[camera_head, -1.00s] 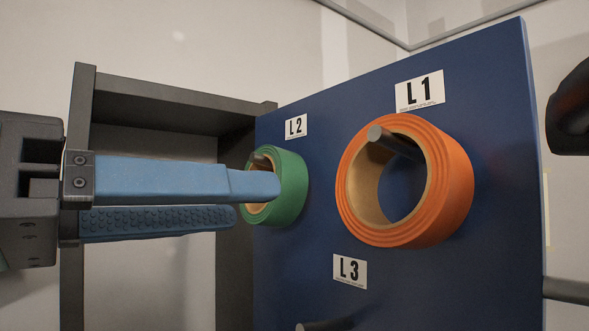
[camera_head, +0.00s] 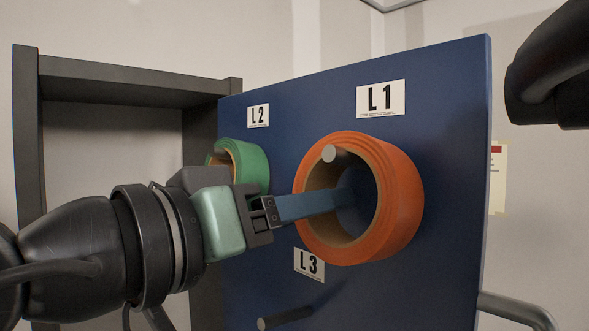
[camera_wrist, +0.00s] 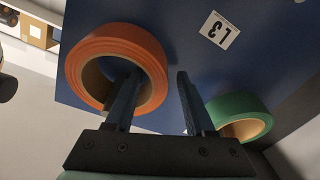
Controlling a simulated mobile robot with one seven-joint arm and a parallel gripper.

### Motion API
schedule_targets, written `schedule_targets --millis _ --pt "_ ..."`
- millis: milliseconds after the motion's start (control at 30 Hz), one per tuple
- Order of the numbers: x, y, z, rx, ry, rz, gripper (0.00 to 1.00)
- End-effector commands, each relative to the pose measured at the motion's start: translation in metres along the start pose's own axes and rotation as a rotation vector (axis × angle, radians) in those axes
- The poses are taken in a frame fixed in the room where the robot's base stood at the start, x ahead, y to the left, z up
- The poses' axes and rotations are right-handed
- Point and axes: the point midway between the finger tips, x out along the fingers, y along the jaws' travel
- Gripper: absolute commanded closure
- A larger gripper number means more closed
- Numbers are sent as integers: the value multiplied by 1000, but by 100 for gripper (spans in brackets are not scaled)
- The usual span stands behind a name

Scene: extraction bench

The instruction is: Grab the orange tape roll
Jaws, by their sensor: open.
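The orange tape roll (camera_head: 400,205) hangs on the peg below the L1 label on the blue panel. It also shows in the wrist view (camera_wrist: 88,50) at upper left. My gripper (camera_head: 326,203) is open at the roll's left side. In the wrist view, my gripper (camera_wrist: 158,73) has one finger reaching into the roll's hole. The other finger is outside the roll, in the gap beside the green roll. The roll's wall lies between the fingers. In the head view the outer finger is hidden, and I cannot tell whether either finger touches the roll.
A green tape roll (camera_head: 252,168) hangs to the left under the L2 label (camera_head: 258,116), close to my gripper. A bare peg (camera_head: 285,318) sticks out below the L3 label (camera_head: 309,264). A dark frame (camera_head: 110,88) stands behind at left.

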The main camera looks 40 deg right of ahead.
Motion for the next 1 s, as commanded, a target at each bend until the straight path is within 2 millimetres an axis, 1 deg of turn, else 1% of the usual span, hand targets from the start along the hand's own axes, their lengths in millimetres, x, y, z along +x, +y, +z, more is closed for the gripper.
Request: schedule_targets --millis 100,267,367,500,567,600,1000 --pt "5 0 0 1 1 1 46" --pt "4 0 1 1 1 1 46" --pt "4 0 1 1 1 1 62" --pt "4 0 0 1 1 0 87" --pt "4 0 0 1 1 0 98" --pt "4 0 0 0 1 0 100" --pt "4 0 0 1 2 1 100"
